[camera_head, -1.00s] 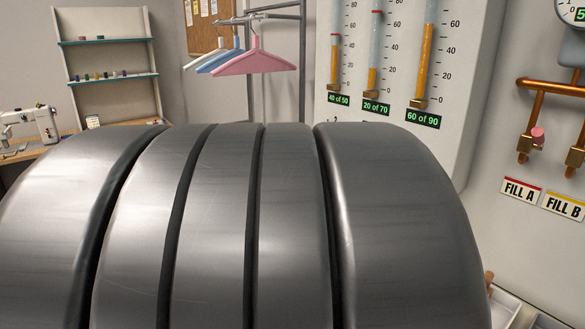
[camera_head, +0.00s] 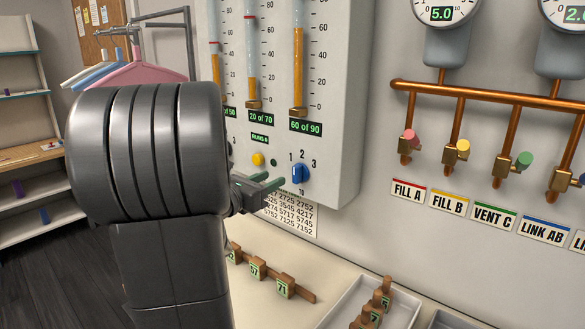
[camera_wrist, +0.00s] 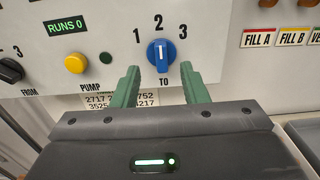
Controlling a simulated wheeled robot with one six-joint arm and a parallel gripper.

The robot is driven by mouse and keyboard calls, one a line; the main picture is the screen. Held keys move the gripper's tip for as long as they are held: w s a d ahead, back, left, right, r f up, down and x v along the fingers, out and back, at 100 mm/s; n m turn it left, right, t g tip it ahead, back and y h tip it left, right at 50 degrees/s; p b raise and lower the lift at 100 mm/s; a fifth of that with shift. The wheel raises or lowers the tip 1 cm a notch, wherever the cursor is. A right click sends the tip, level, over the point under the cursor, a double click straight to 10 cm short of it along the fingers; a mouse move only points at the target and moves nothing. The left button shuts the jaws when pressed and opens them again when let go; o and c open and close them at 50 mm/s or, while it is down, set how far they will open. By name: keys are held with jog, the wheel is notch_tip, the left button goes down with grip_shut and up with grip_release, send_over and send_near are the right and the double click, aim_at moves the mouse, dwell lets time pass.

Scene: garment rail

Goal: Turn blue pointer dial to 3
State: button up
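The blue pointer dial (camera_head: 300,174) is on the front of the pale gauge panel, with 1, 2 and 3 around it and "TO" below. In the wrist view the blue dial (camera_wrist: 161,54) shows a white mark pointing up at the 2. My gripper (camera_head: 268,181) is close to the dial in the head view. In the wrist view its green fingers (camera_wrist: 160,70) are spread, one to each side of the dial's lower part, with nothing held. Contact with the dial cannot be told.
A yellow pump button (camera_wrist: 75,63) and a black dial (camera_wrist: 10,70) lie left of the blue dial. Copper pipes with coloured valves (camera_head: 463,146) are on the right wall. A tray (camera_head: 402,310) and wooden number pegs (camera_head: 285,286) lie below on the bench.

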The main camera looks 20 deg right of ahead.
aim_at(294, 168)
jog(key=p+x, duration=0.1)
jog(key=x, duration=0.8)
jog(key=shift+w+d, duration=0.1)
jog(key=shift+d, duration=0.2)
grip_shut()
